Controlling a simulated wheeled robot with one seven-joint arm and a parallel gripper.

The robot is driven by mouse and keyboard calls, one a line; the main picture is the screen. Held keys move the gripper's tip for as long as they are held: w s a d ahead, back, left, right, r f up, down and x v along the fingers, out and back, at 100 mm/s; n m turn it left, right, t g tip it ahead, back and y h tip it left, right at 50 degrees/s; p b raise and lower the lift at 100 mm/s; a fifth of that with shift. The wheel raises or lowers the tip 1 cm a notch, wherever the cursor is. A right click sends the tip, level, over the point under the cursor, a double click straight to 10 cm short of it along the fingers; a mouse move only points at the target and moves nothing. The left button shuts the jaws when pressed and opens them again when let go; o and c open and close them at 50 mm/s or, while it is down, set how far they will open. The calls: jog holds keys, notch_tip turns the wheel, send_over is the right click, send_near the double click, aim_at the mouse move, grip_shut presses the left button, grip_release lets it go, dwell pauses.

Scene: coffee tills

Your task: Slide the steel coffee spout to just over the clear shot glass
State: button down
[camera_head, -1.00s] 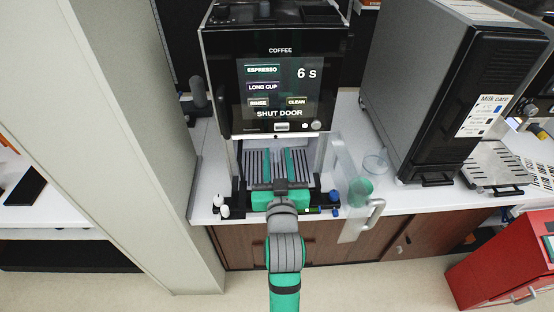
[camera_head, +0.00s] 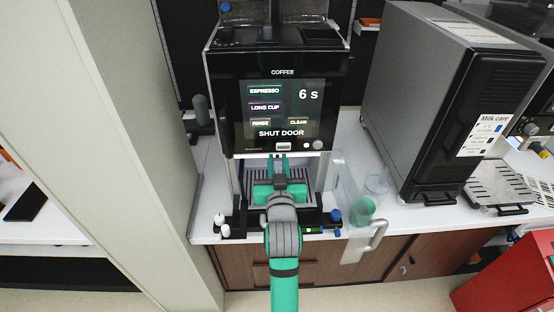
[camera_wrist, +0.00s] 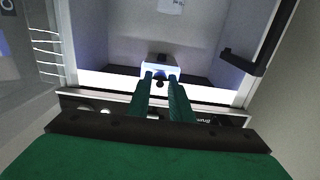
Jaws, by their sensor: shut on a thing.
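The steel coffee spout (camera_wrist: 158,68) is a small bright block inside the machine's bay, in the middle of the wrist view. My gripper (camera_wrist: 160,78) has its two green fingers at the spout and is shut on it. In the head view my gripper (camera_head: 280,160) reaches into the bay from the front, just under the machine's front panel, and hides the spout. I cannot make out a clear shot glass under the spout; the gripper and arm cover much of the bay.
The coffee machine (camera_head: 283,65) shows "SHUT DOOR" and "6 s". Its clear door (camera_head: 347,190) stands open at the right. Right of it are a green cup (camera_head: 363,210) and a clear glass (camera_head: 377,183). A milk unit (camera_head: 430,100) stands further right.

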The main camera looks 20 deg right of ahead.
jog(key=shift+s+f, duration=0.1)
jog(key=shift+f, duration=2.7)
jog(key=c, duration=1.5)
grip_release()
jog(key=v, duration=1)
jog(key=shift+s+a+r, duration=0.1)
jog(key=shift+s, duration=0.2)
